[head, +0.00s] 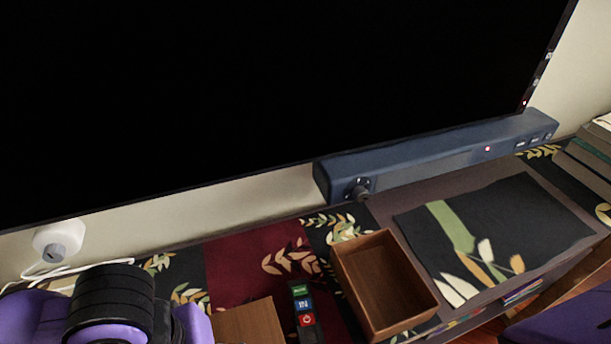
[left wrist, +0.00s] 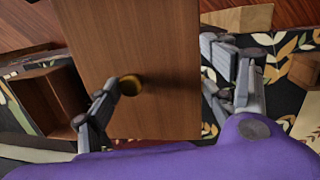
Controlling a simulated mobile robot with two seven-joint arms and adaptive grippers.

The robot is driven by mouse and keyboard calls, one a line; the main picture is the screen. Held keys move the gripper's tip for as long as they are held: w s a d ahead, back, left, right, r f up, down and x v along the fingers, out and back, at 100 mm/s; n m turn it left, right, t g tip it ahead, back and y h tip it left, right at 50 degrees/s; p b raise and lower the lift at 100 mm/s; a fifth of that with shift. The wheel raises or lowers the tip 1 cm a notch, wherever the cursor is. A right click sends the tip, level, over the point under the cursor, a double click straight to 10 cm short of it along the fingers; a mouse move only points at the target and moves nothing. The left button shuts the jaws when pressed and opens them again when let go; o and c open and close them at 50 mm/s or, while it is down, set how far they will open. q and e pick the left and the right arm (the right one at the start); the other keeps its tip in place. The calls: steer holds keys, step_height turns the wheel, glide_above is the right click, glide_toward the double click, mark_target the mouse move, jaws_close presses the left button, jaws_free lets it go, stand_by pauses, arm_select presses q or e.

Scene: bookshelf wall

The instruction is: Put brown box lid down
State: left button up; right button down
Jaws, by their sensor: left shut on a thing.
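The brown box lid (left wrist: 150,50) is a flat wooden panel with a round gold knob (left wrist: 130,86), seen in the left wrist view. My left gripper (left wrist: 170,95) is shut on the lid, with one finger over its face near the knob and the other at its right edge. In the head view the lid (head: 250,322) shows in part at the bottom edge, right of my purple left arm. The open, empty brown box (head: 398,325) stands to its right on the shelf top; it also shows in the left wrist view (left wrist: 68,93). My right gripper is not in view.
A dark remote-like object (head: 304,303) with coloured buttons lies between lid and box. A blue-grey soundbar (head: 430,155) and a large black screen (head: 270,80) stand behind. A white device with cables (head: 58,238) is at left. The dark leaf-patterned surface (head: 500,230) right of the box is clear.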

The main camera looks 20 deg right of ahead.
arm_select(q)
steer(key=w+a+f, duration=0.2)
steer(key=w+f, duration=0.1)
steer(key=w, duration=0.1)
steer(key=w+a+f+p, duration=0.1)
steer(key=w+a+f, duration=0.1)
steer(key=w+f, duration=0.1)
steer(key=w+a+f, duration=0.2)
steer(key=w+f, duration=0.1)
steer(key=w, duration=0.1)
steer(key=shift+w, duration=0.4)
steer(key=shift+w+a+f, duration=0.15)
steer(key=shift+w+f, duration=0.15)
steer(key=shift+f, duration=1.65)
steer(key=shift+f, duration=0.25)
steer(key=o, duration=1.4)
steer(key=shift+r, duration=0.1)
steer(key=shift+o, duration=0.2)
